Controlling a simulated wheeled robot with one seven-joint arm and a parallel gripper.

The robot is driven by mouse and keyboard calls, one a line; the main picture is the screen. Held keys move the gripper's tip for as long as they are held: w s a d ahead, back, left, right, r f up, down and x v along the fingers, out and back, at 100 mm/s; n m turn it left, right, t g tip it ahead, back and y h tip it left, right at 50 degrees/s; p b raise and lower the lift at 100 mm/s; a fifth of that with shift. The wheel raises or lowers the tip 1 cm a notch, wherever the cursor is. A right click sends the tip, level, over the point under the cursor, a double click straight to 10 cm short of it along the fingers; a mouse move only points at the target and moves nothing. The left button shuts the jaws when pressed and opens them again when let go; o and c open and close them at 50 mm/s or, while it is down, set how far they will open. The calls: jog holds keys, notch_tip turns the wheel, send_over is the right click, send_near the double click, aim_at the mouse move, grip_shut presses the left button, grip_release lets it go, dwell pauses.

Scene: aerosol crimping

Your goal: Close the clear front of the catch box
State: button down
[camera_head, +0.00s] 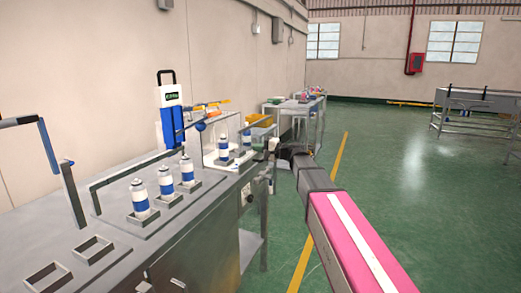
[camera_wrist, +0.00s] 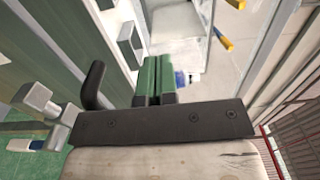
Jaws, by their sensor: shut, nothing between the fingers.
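The clear-walled catch box (camera_head: 208,152) stands on the bench at its far end, with blue-and-white cans (camera_head: 223,147) inside. My arm reaches forward along the aisle side of the bench, and its end is near the box's right side. My gripper (camera_wrist: 151,62) shows in the wrist view with its two green fingers together and empty. Beyond the fingertips are a pale surface and a small blue-and-white thing (camera_wrist: 180,78), perhaps a can. I cannot make out the clear front's edge or its angle, nor whether my fingers touch it.
Several cans stand in square holders on the metal bench (camera_head: 110,262), beside a blue-and-white crimping machine (camera_head: 171,115). A metal handle bar (camera_head: 125,172) rises from the bench. Another table (camera_head: 300,105) stands behind the box. The green floor (camera_head: 400,165) to the right is open.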

jog(key=x, duration=1.7)
jog(key=shift+w+a, duration=0.15)
jog(key=shift+a, duration=0.2)
jog(key=shift+w+a, duration=0.15)
